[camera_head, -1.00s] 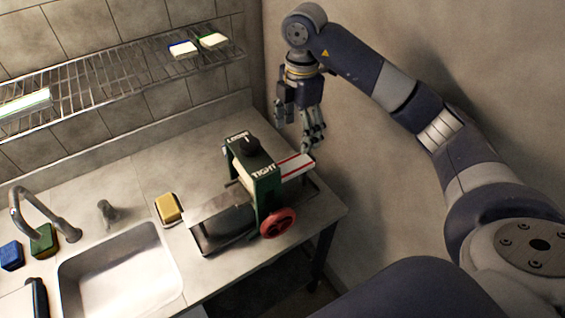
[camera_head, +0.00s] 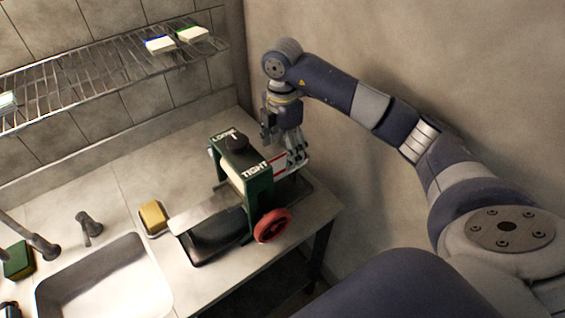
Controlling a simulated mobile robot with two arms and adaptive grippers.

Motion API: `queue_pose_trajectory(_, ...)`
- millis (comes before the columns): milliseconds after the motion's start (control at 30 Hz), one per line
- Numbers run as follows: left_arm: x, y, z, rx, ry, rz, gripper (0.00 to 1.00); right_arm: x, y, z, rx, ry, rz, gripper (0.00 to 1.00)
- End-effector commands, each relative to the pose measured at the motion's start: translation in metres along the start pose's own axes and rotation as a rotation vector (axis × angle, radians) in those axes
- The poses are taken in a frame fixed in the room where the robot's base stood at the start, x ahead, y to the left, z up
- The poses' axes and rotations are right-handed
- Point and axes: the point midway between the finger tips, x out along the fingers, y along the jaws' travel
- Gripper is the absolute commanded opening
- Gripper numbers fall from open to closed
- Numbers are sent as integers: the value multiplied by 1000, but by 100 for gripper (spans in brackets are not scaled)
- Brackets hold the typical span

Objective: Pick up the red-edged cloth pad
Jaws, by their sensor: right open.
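The white cloth pad with red edges (camera_head: 280,167) lies at the right side of the green-framed wringer marked LOOSE and TIGHT (camera_head: 258,190). Its near end sits against the wringer frame, and the gripper partly hides it. My right gripper (camera_head: 295,160) is open and points down, its fingers over the outer part of the pad. I cannot tell whether the fingers touch it. My left gripper is not in view.
The wringer has a red handwheel (camera_head: 272,226) in front and a black knob on top. A yellow sponge (camera_head: 153,216) lies left of it, beside the sink (camera_head: 105,285). A wire rack (camera_head: 100,75) above holds white pads, one blue-edged (camera_head: 160,45), one green-edged (camera_head: 193,35).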

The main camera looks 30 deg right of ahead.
Motion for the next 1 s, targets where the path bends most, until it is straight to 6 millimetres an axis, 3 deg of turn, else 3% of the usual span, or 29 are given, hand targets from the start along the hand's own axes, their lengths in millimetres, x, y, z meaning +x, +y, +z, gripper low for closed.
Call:
queue_pose_trajectory(400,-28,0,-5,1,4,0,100,46,7,-1,-1,0,-3,73)
queue_pose_trajectory(700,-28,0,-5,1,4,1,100,53,8,0,-2,-1,1,73)
queue_pose_trajectory(767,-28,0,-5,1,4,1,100,53,8,0,-2,-1,1,62)
queue_pose_trajectory(900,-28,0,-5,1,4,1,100,53,7,0,-2,-1,1,30)
queue_pose_trajectory(933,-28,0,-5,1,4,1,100,53,7,0,-2,-1,1,26)
queue_pose_trajectory(1000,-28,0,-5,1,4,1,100,53,7,0,-2,-1,0,26)
